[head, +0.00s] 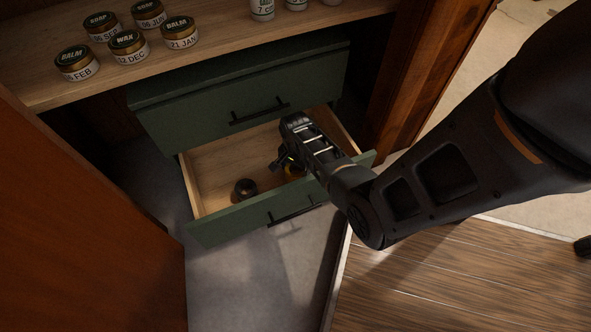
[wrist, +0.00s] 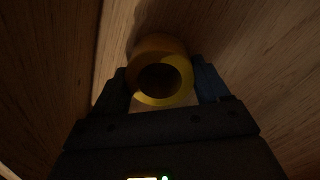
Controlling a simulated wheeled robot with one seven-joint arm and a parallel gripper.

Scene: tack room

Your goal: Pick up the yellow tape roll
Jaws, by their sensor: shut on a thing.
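The yellow tape roll (wrist: 176,96) shows in the wrist view between the two fingers of my gripper (wrist: 163,88), its round hole facing the camera. The fingers are shut on its left and right sides. In the head view, my gripper (head: 284,160) reaches down into the open lower drawer, and only a small part of the yellow roll (head: 291,170) shows beside it; my arm hides the rest. I cannot tell whether the roll touches the drawer bottom.
A dark roll (head: 245,188) lies in the open drawer (head: 207,205), left of my gripper. The shut green drawer (head: 240,103) sits just above and behind. Several labelled tins (head: 128,45) stand on the wooden shelf. A brown door (head: 80,220) stands at the left.

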